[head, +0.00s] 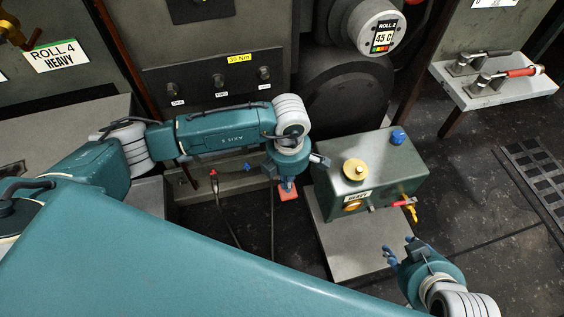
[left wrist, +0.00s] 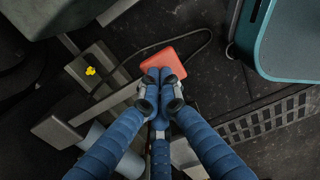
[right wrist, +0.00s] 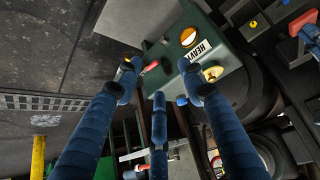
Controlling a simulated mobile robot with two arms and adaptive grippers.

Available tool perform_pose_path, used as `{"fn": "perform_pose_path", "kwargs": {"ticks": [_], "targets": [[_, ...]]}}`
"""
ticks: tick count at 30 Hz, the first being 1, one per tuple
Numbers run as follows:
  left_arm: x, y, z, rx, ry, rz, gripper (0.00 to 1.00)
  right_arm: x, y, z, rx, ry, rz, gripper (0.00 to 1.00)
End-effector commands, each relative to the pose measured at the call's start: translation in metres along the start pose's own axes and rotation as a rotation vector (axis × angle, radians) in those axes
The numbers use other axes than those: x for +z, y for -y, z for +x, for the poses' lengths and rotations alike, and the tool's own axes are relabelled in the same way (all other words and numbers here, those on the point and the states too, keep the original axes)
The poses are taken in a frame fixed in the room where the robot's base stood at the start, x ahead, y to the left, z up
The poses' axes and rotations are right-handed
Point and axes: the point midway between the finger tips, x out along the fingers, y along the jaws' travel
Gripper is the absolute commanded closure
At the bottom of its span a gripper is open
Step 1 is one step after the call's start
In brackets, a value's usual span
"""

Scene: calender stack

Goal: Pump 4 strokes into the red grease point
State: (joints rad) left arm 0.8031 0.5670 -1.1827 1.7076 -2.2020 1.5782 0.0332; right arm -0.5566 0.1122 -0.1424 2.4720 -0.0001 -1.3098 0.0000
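My left gripper (head: 288,188) points down in front of the machine. Its fingers are closed together on a red block (head: 289,196), which also shows at the fingertips in the left wrist view (left wrist: 171,61). A small red fitting (head: 213,172) sits on the machine's low front, left of a blue one (head: 247,167); whether it is the red grease point I cannot tell. My right gripper (head: 398,252) is open and empty. It is in front of a green box (head: 370,165) with a "HEAVY" label, a red-handled lever (head: 404,203) and a yellow hook-like part (head: 412,214).
The green box stands on a grey plinth (head: 352,255) and has yellow and blue knobs on top. A dark hose (head: 226,215) hangs near the left gripper. A grey shelf (head: 495,84) with clamps is at right. The floor at right is clear beside a grating (head: 545,165).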

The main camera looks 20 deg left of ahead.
Motion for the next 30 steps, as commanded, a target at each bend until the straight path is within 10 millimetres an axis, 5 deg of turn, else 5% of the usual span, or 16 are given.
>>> {"fn": "perform_pose_path", "kwargs": {"ticks": [30], "targets": [[-0.001,0.0,0.015,0.001,-0.001,-0.001,1.0,-0.062,0.003,0.004,-0.005,-0.239,-0.017,0.6]]}}
